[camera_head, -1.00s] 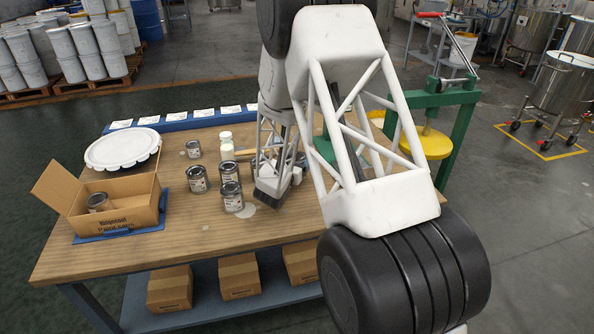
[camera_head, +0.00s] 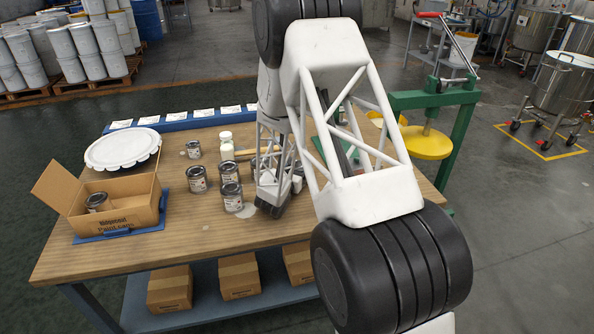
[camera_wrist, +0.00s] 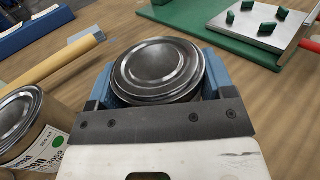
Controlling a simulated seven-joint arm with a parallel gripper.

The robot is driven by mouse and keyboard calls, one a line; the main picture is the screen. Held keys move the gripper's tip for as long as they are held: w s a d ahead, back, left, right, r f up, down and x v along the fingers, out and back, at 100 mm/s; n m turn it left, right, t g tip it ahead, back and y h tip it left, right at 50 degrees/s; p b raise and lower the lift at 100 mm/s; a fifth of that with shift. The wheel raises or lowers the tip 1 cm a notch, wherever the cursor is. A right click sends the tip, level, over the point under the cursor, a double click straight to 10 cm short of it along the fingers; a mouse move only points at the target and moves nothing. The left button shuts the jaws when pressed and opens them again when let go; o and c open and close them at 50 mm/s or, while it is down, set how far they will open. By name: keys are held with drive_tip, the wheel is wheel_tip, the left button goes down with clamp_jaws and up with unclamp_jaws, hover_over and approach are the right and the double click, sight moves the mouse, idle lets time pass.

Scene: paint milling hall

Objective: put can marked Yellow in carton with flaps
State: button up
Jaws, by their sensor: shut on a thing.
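My gripper (camera_wrist: 155,88) is shut on a can in the wrist view, with blue fingers on both sides. The held can (camera_wrist: 158,68) shows its round metal lid; its label is hidden, so I cannot read its marking. In the head view my gripper (camera_head: 268,208) is low over the right-middle of the table, and the held can is not clear there. The open carton with flaps (camera_head: 133,213) stands at the table's left on a blue mat, well left of my gripper. One can (camera_head: 98,202) lies inside it. The word Yellow is not legible on any can.
Several cans, including a front one (camera_head: 231,198), stand left of my gripper. One can (camera_wrist: 22,125) is close beside it in the wrist view. White bottles (camera_head: 227,148), a large white lid (camera_head: 122,148) and a green press (camera_head: 465,125) are around. The table's front left is clear.

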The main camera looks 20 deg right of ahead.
drive_tip(key=shift+f, duration=0.1)
drive_tip(key=o, duration=1.1)
drive_tip(key=shift+a, duration=0.1)
drive_tip(key=v, duration=1.2)
drive_tip(key=shift+r, duration=0.2)
drive_tip(key=s+d+r+m+g, duration=0.6)
drive_tip(key=s+r+m, duration=0.2)
drive_tip(key=s+r, duration=0.15)
drive_tip(key=s+d+r+m+g, duration=0.65)
drive_tip(key=s+r+m, duration=0.2)
drive_tip(key=s, duration=0.25)
drive_tip(key=s+a+r+m+y, duration=0.3)
drive_tip(key=s+y, duration=0.1)
drive_tip(key=s, duration=0.3)
drive_tip(key=s+a+r+m+t+y, duration=0.1)
drive_tip(key=s+a+r+m+y, duration=0.2)
drive_tip(key=s, duration=0.5)
drive_tip(key=s+a+r+m+y, duration=0.3)
drive_tip(key=s+m+y, duration=0.1)
drive_tip(key=s, duration=0.3)
drive_tip(key=shift+s+a+r+m+y, duration=0.3)
drive_tip(key=shift+s+a+m, duration=0.05)
drive_tip(key=shift+m, duration=0.4)
